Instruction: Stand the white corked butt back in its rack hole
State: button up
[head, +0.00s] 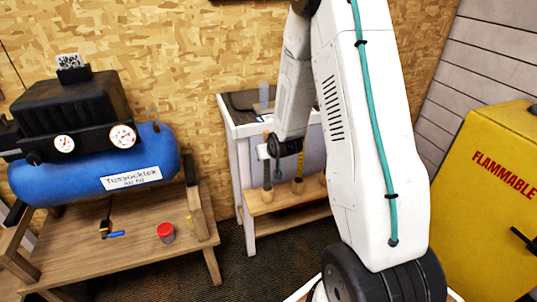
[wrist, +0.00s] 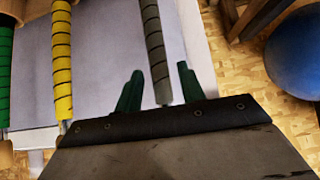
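I cannot make out a white corked butt in either view. My gripper (wrist: 160,88) is open in the wrist view, its two green fingertips apart. A grey spiral-marked grip (wrist: 154,45) shows in the gap between them, with space on both sides; the grey grip also shows in the head view (head: 267,174). A yellow grip (wrist: 63,60) and a green grip (wrist: 5,70) stand to its left in the wrist view. The wooden rack (head: 262,206) holds upright grips in the head view. My arm hides part of it, and the rack holes are too small to tell.
A white bench (head: 235,140) with a dark top stands around the rack. A yellow flammables cabinet (head: 490,200) stands at right.

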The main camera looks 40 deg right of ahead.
jog(key=s+a+r+g, duration=0.1)
jog(key=s+a+r, duration=0.3)
jog(key=s+r, duration=0.3)
jog(key=s+a+r+g, duration=0.1)
jog(key=s+a+r, duration=0.2)
jog(key=s+r, duration=0.35)
jog(key=s+a+r+n+g, duration=0.1)
jog(key=s+a+r, duration=0.3)
jog(key=s, duration=0.3)
jog(key=s+a+r+n+g+y, duration=0.1)
jog(key=s+a+r+g, duration=0.1)
jog(key=s+a+r, duration=0.2)
jog(key=s+a+r+n+g+y, duration=0.1)
jog(key=s+a+r, duration=0.3)
jog(key=s, duration=0.6)
notch_tip(320, 180, up, 2)
jog(key=shift+s+g, duration=0.3)
jog(key=shift+g, duration=0.4)
